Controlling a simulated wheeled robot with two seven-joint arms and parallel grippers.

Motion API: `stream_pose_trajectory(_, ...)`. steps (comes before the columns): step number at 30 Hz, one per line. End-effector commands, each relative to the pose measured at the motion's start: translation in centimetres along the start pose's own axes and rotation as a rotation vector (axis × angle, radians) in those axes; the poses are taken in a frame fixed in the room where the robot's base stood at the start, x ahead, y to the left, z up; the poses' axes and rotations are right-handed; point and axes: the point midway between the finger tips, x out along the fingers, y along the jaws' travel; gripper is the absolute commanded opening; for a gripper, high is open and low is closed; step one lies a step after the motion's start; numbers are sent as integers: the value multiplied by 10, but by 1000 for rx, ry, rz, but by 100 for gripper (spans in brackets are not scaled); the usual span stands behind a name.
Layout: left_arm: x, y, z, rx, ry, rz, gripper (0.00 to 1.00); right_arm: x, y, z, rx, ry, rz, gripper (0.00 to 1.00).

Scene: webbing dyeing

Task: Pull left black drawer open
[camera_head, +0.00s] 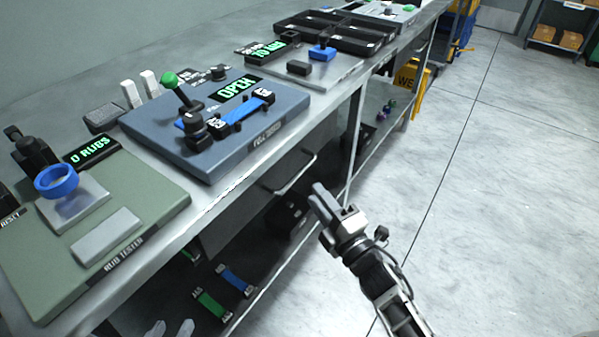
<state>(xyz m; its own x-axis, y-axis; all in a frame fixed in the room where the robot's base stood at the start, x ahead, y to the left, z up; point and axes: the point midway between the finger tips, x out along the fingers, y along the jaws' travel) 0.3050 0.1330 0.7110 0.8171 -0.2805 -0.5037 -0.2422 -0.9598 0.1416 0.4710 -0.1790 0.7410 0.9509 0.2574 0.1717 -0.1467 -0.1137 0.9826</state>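A dark drawer front (238,218) sits under the workbench top, with a metal bar handle (297,172) on it. The drawer looks shut or nearly so; the bench edge hides part of it. My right gripper (316,194) is just right of and below the handle, apart from it in the picture, with its fingers pointing up and left. Its fingers lie close together, and any gap is too small to judge. I see nothing held in it. I cannot make out my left gripper.
On the bench stand the green rub tester (150,192), the blue-grey plate with a lever (180,150), and black trays (340,35). Green and blue webbing strips (235,281) lie on the lower shelf. Open floor (490,190) lies to the right.

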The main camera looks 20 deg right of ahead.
Motion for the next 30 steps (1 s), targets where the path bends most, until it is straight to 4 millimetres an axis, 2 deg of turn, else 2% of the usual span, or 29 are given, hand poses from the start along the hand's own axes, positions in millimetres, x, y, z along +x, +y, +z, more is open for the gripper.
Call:
stream_pose_trajectory(1, 0, 0, 0, -1, 0, 0, 36, 13, 1, 0, 1, 1, 4, 32)
stream_pose_trajectory(6, 0, 0, 0, -1, -1, -1, 36, 47, 0, 0, 1, 0, 2, 32)
stream_pose_trajectory(12, 1, 0, 1, -1, 0, -1, 36, 72, 0, 0, 3, 0, 0, 32)
stream_pose_trajectory(16, 1, -1, 1, -1, 1, -1, 36, 79, 0, 0, 3, 0, 0, 32)
stream_pose_trajectory(24, 1, -1, 1, 0, 1, -1, 36, 80, 0, 0, 3, -1, -1, 32)
stream_pose_trajectory(25, 1, 0, 1, 0, 2, -1, 36, 80, 0, 0, 3, -1, -1, 29)
stream_pose_trajectory(28, 1, 0, 0, 0, 2, -1, 36, 80, 0, 0, 2, -1, -1, 2)
stream_pose_trajectory(30, 1, 0, 0, 0, 2, -1, 36, 80, 0, 0, 2, -1, -1, 0)
